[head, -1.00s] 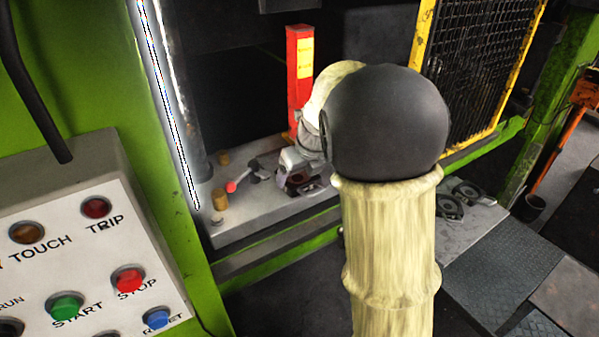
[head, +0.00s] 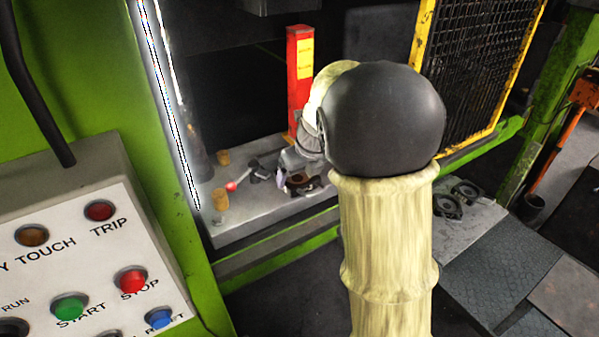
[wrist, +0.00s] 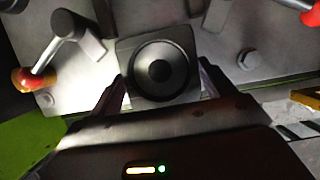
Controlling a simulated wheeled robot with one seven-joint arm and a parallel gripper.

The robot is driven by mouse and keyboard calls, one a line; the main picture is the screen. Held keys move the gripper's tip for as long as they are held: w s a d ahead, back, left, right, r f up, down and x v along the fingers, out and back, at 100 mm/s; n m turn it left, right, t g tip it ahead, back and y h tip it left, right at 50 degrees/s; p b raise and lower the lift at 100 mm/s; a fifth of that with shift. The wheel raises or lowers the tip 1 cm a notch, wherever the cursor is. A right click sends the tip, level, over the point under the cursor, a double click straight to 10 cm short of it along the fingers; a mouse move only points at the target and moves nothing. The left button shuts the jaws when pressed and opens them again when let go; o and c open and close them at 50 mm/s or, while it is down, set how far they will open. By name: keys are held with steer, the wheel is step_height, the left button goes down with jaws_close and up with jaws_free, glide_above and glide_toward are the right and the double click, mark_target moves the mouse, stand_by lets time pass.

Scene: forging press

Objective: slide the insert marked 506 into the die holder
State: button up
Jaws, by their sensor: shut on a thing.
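In the wrist view a grey square insert (wrist: 158,68) with a dark round ring recess sits between the two fingers of my gripper (wrist: 161,84). The fingers are shut on its left and right sides. I can read no number on it. In the head view my gripper (head: 297,180) is low over the press bed, partly hidden by my arm, with a dark brownish piece at its tip. I cannot clearly make out the die holder apart from the grey metal around the insert, nor tell whether the insert is inside it.
The grey press bed (head: 245,222) carries a red-knobbed lever (head: 233,186), also in the wrist view (wrist: 24,79), and brass-coloured posts (head: 221,199). A red post (head: 299,80) stands behind my gripper. Dark round-holed pieces (head: 447,205) lie to the right. A control panel (head: 95,260) is at left.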

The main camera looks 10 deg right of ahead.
steer(key=shift+w+f, duration=0.1)
steer(key=shift+f, duration=0.1)
stand_by(0.6)
steer(key=o, duration=2)
steer(key=shift+c, duration=0.2)
steer(key=shift+s+f, duration=0.2)
steer(key=b+v, duration=0.1)
steer(key=v, duration=1.6)
steer(key=shift+r, duration=0.4)
steer(key=shift+f, duration=0.1)
